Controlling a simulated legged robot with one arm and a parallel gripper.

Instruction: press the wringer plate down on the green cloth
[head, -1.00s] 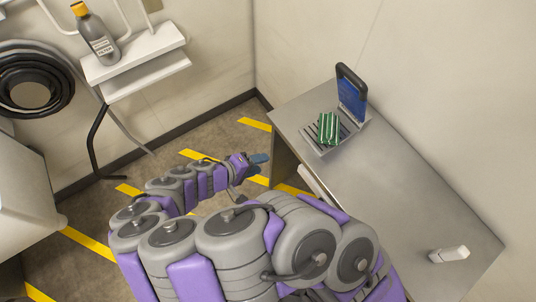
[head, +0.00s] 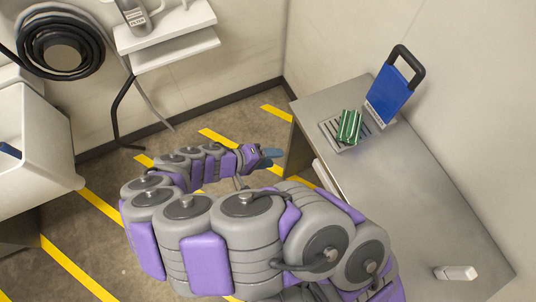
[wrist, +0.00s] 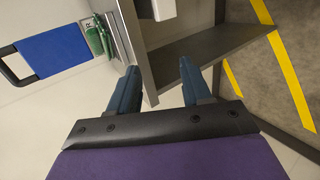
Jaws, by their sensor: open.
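The blue wringer plate (head: 390,94) with its black handle stands raised, tilted up at the back of the slotted wringer base (head: 340,143) on the grey table. In the wrist view the plate (wrist: 65,48) is at the upper left. The green cloth (head: 349,127) lies folded on the slotted base, in front of the plate; it also shows in the wrist view (wrist: 96,36). My gripper (head: 270,158) is left of the table, apart from the wringer. In the wrist view its two blue fingers (wrist: 157,85) are spread with nothing between them.
The grey table (head: 430,210) has a white block (head: 456,273) near its front right end and is otherwise clear. A white wall shelf (head: 165,35) holds a grey bottle (head: 132,15). A black hose coil (head: 62,45) hangs at upper left, above a white basin (head: 40,145).

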